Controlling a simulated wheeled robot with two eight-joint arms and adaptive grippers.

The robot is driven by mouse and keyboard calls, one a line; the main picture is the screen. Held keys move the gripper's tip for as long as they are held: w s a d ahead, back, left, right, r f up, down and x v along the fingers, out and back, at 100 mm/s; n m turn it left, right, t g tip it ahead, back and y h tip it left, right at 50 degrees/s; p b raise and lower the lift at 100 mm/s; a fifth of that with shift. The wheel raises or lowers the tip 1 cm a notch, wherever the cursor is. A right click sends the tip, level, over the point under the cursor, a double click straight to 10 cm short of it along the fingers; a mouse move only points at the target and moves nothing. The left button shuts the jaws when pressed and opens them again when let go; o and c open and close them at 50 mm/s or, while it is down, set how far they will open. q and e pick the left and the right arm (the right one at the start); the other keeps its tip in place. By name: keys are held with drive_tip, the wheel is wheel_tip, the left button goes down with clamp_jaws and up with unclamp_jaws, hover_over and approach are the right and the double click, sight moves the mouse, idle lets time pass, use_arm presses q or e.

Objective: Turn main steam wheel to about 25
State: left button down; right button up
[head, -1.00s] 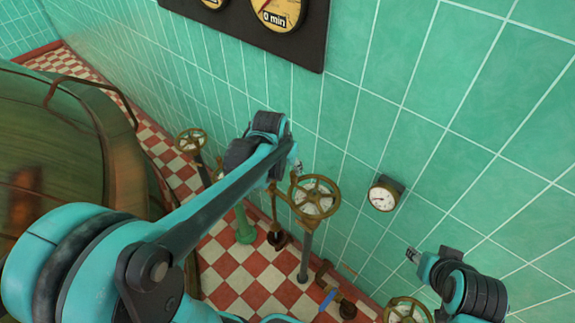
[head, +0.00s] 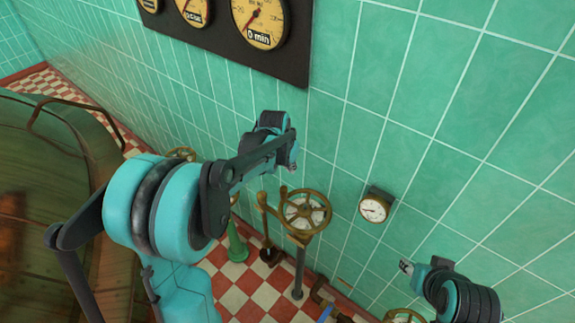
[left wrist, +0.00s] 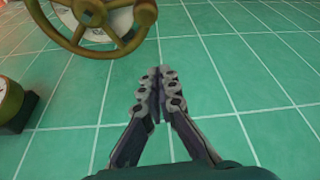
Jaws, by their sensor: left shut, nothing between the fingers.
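A brass spoked handwheel (head: 306,210) with a pale dial inside its rim stands on a post near the green tiled wall. I cannot read its scale, or a label saying which wheel it is. It also shows at the upper left of the left wrist view (left wrist: 146,14). My left gripper shows in the left wrist view (left wrist: 160,78) with its fingers together and empty, apart from the wheel. In the head view its wrist is above and left of the wheel, and its fingers are hard to make out. My right gripper (head: 405,266) is at the lower right; its jaws are too small to judge.
A small round wall gauge (head: 374,208) is right of the wheel. Other handwheels are at the lower right (head: 405,316) and partly behind my left arm (head: 182,153). A dark gauge panel (head: 300,62) hangs above. A large curved vessel (head: 50,180) fills the left.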

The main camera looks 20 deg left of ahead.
use_arm(q)
drive_tip(key=s+f, duration=0.1)
drive_tip(key=f+b, duration=0.1)
drive_tip(key=s+f, duration=0.1)
drive_tip(key=shift+s+a+f, duration=0.25)
drive_tip(key=shift+s+f, duration=0.05)
drive_tip(key=shift+s, duration=0.15)
drive_tip(key=shift+f, duration=0.1)
